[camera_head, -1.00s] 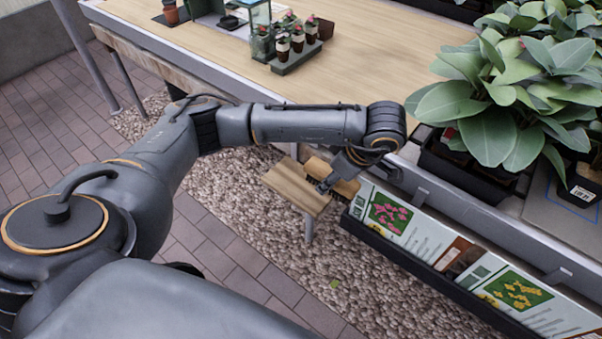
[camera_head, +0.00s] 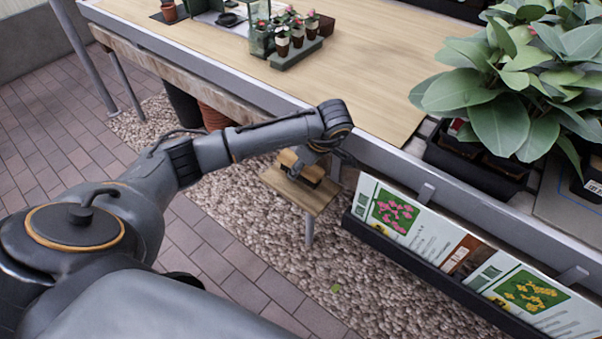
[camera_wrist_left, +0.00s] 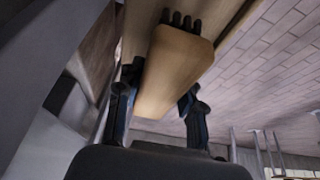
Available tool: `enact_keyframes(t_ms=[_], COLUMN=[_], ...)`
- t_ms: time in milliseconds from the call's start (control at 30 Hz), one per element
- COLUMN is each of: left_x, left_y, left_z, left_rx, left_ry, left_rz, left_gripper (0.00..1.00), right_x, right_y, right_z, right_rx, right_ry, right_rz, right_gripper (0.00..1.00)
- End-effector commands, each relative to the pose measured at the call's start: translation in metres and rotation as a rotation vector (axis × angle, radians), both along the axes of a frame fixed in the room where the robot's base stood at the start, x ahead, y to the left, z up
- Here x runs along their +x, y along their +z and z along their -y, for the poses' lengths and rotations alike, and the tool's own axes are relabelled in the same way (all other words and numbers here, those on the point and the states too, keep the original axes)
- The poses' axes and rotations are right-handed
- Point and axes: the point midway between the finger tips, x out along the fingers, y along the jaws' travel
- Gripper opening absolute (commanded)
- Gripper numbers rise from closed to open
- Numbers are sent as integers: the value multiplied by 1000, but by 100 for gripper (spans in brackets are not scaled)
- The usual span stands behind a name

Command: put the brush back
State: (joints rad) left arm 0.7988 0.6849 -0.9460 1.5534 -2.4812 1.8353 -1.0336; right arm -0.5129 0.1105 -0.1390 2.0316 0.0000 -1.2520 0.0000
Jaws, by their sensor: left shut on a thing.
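The brush (camera_head: 288,159) has a light wooden body and dark bristles. My left gripper (camera_head: 306,162) is shut on it, beside the front edge of the long table. In the head view the brush overlaps the back part of a small wooden shelf (camera_head: 312,199); I cannot tell whether it touches the shelf. In the left wrist view the brush's wooden body (camera_wrist_left: 172,78) sits between the two fingers of my left gripper (camera_wrist_left: 163,82), with black bristles at its far end. My right gripper is not in view.
The long wooden table (camera_head: 365,85) carries a tray of small potted flowers (camera_head: 296,52). A large leafy plant (camera_head: 500,125) stands at the right. A black rack of seed-packet cards (camera_head: 450,255) hangs along the front. Gravel (camera_head: 270,260) lies below.

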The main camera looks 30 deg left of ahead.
Motion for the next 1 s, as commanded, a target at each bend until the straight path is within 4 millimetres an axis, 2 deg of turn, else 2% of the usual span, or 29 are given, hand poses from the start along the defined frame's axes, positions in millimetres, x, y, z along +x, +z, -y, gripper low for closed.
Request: enact_keyframes(t_ms=[33, 100, 500, 533, 633, 1000], left_x=[-2, -1, 0, -1, -1, -1], left_y=[-12, -19, -23, -23, -22, -20], left_z=[3, 2, 2, 2, 2, 2], left_rx=[-5, -3, -2, -2, -2, -3], left_ry=[-3, -3, -3, -3, -3, -3], left_rz=[-5, -3, 0, -1, -1, -1], left_gripper=[8, 8, 8, 42, 61, 61], right_x=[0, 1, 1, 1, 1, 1], right_y=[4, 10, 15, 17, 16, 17], right_z=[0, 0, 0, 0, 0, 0], right_rx=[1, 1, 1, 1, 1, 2], right_ry=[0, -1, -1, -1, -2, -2], right_rz=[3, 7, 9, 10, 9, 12], right_gripper=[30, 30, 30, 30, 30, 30])
